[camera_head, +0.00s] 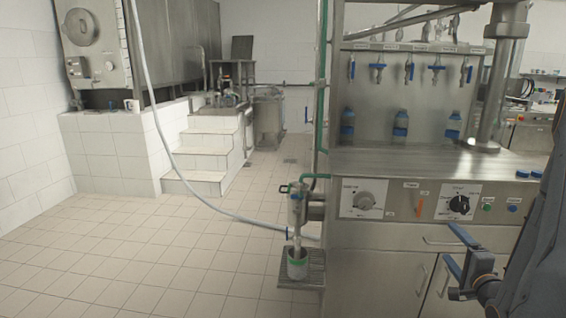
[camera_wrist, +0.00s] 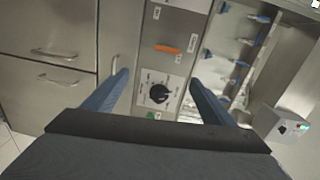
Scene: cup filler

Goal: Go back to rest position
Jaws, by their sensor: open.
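My gripper (camera_head: 450,243) is at the right of the head view, in front of the steel machine's lower cabinet doors. Its two blue fingers are spread apart with nothing between them. In the wrist view the fingers (camera_wrist: 160,78) point towards the machine front, with a black dial (camera_wrist: 158,93) and an orange switch (camera_wrist: 167,49) beyond them. A cup with a green rim (camera_head: 297,264) stands on the drip grate (camera_head: 312,281) under the filler nozzle (camera_head: 297,213). The cup is well to the left of my gripper and apart from it.
The filling machine (camera_head: 360,240) fills the right side, with dials and buttons on its front panel. Several blue bottles (camera_head: 400,124) stand on it below a row of valves. A white hose (camera_head: 178,165) runs to the floor. The tiled floor (camera_head: 130,260) at left is clear before white steps (camera_head: 205,165).

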